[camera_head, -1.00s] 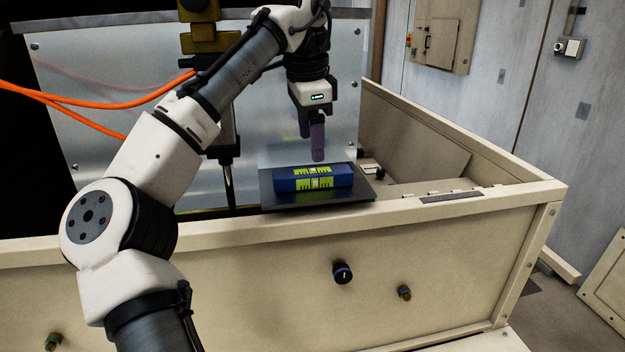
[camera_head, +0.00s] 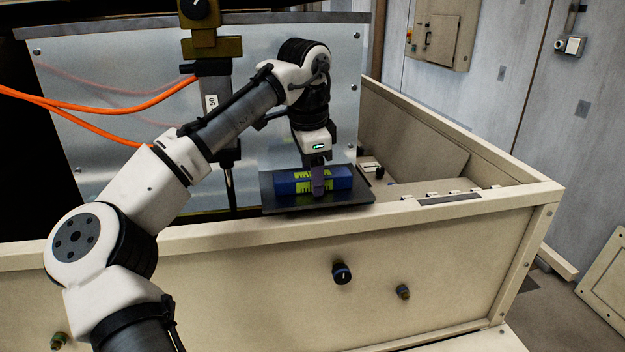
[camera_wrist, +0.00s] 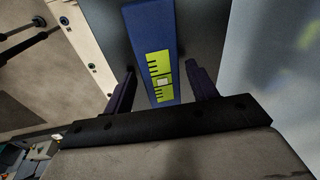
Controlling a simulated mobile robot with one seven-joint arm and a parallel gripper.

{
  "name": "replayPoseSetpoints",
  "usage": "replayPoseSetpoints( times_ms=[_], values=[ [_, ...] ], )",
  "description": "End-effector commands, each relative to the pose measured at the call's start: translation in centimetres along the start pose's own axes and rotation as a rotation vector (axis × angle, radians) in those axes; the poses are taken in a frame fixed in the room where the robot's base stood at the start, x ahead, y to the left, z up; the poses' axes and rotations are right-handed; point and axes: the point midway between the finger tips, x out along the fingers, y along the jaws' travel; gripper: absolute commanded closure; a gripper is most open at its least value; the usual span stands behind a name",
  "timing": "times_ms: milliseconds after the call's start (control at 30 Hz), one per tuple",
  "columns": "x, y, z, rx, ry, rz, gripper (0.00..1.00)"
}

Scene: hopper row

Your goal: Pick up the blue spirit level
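The blue spirit level (camera_head: 340,179), with yellow-green markings, lies flat on a dark plate (camera_head: 285,204) at the top of the hopper wall. My gripper (camera_head: 318,188) is lowered at the middle of the level and covers part of it. In the wrist view the blue spirit level (camera_wrist: 151,30) runs between the two purple fingers of my gripper (camera_wrist: 158,88). The fingers are apart, one on each side of the level, with a gap visible on both sides. The level still rests on the plate.
The beige hopper box (camera_head: 230,275) has a black knob (camera_head: 342,273) on its front. A sheet metal panel (camera_head: 110,110) and a dark post with a yellow-brown bracket (camera_head: 212,46) stand behind. Orange cables (camera_head: 90,108) hang at left. The hopper's right side is open inside.

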Motion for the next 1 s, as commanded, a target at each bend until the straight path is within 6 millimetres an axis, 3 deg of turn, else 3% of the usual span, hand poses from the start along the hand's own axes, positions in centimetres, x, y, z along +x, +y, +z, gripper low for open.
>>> replayPoseSetpoints(
  times_ms=[33, 300, 400, 667, 767, 1000],
  values=[
    [0.0, 0.0, 0.0, 0.000, 0.000, 0.000, 0.49],
    [0.0, 0.0, 0.0, 0.000, 0.000, 0.000, 0.85],
    [-0.1, 0.0, 0.0, 0.000, 0.000, 0.000, 0.91],
    [-0.5, -0.1, -0.1, 0.000, 0.001, -0.002, 0.91],
    [-1.7, -0.3, -0.3, 0.000, 0.002, -0.003, 0.91],
    [-6.8, -1.0, -0.8, 0.000, 0.001, -0.003, 0.91]
  ],
)
